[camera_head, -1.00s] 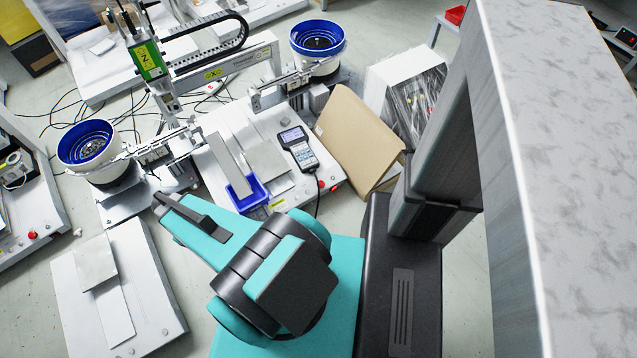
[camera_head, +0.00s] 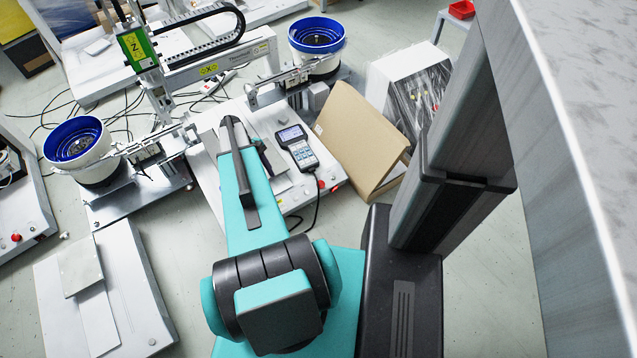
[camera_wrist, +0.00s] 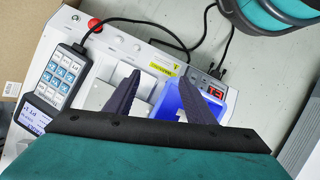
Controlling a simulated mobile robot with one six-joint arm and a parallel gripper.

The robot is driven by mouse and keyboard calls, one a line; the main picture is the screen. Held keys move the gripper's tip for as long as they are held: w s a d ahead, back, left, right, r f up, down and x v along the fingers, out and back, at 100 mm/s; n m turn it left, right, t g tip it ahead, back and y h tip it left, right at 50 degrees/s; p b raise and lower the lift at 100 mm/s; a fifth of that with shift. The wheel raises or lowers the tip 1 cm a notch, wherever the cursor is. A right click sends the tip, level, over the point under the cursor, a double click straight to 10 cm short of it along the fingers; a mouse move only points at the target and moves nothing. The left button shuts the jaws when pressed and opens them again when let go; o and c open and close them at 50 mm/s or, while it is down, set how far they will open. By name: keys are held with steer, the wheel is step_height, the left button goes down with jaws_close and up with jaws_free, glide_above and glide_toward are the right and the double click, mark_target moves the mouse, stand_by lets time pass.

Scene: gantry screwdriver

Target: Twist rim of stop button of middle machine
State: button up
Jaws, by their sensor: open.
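The middle machine (camera_head: 205,122) is a white gantry unit with a light base plate. Its red stop button (camera_wrist: 95,24) shows in the wrist view at the upper left, on the machine's edge beside a black cable. In the head view a small red button (camera_head: 321,184) shows at the base's front right corner. My gripper (camera_wrist: 158,77) is open and empty in the wrist view. Its two dark fingers point over the machine's front edge, to the right of and apart from the stop button. In the head view my arm hides part of the machine.
A handheld pendant (camera_wrist: 58,80) lies left of the fingers. A blue bin (camera_wrist: 172,104) sits partly behind the right finger. Black cables (camera_wrist: 150,22) cross the front edge. A cardboard box (camera_head: 358,140) stands to the right, and blue-rimmed bowls (camera_head: 317,38) flank the gantry.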

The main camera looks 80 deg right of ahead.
steer(key=m+b, duration=0.2)
steer(key=b, duration=0.2)
glide_toward(320, 182)
steer(key=w+a+v, duration=0.1)
steer(key=v, duration=0.4)
steer(key=shift+s+d+r, duration=0.15)
steer(key=shift+s+d, duration=0.25)
steer(key=shift+d, duration=0.3)
steer(key=b+x, duration=0.1)
steer(key=x, duration=0.6)
steer(key=b+x, duration=0.2)
steer(key=x, duration=0.5)
steer(key=shift+a+r, duration=0.1)
steer(key=shift+a, duration=0.15)
